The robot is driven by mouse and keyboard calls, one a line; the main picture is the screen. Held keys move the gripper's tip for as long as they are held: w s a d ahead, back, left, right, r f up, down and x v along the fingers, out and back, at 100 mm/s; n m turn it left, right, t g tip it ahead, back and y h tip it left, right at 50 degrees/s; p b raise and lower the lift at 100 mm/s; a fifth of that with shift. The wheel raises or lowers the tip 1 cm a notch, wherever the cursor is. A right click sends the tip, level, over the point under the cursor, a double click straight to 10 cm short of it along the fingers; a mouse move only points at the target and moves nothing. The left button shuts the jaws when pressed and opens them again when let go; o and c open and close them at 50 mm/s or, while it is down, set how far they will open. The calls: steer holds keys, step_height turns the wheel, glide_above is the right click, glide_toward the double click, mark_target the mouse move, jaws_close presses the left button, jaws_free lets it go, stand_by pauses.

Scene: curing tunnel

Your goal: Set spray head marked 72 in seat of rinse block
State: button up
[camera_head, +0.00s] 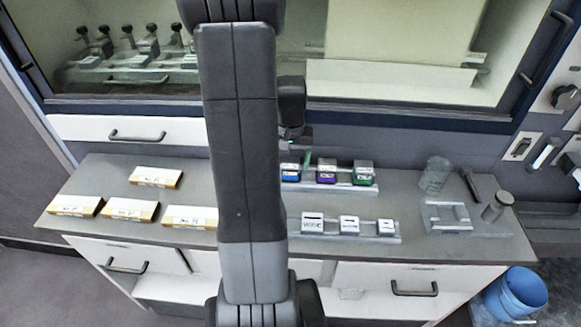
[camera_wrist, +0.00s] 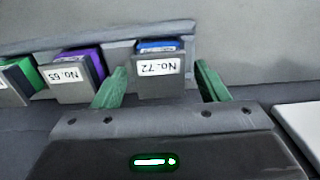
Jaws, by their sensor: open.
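The spray head marked 72 (camera_wrist: 160,58) is a grey block with a blue top and a white label, upside down in the wrist view. It sits in a grey rack (camera_wrist: 118,42). In the head view its blue part (camera_head: 290,172) shows beside my arm. My gripper (camera_wrist: 161,66) is open, its green fingers one on each side of the spray head in the picture; contact is not visible. A row of white-fronted blocks with dark slots (camera_head: 349,225) stands in front of the rack. I cannot tell which fixture is the rinse block.
A purple-topped head marked 65 (camera_wrist: 75,70) and a green-topped head (camera_wrist: 20,78) stand beside it. White-topped boxes (camera_head: 130,209) lie at left. A clear cup (camera_head: 434,175), grey fixture (camera_head: 432,219) and cylinder (camera_head: 497,206) stand at right. A glazed tunnel is behind.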

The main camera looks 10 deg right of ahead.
mark_target(291, 162)
steer(key=shift+c, duration=0.2)
steer(key=c, duration=1)
step_height(291, 162, up, 6)
steer(key=p, duration=0.4)
steer(key=shift+r+p, duration=0.1)
steer(key=shift+p, duration=0.2)
steer(key=shift+r+p, duration=0.8)
steer(key=shift+r, duration=0.6)
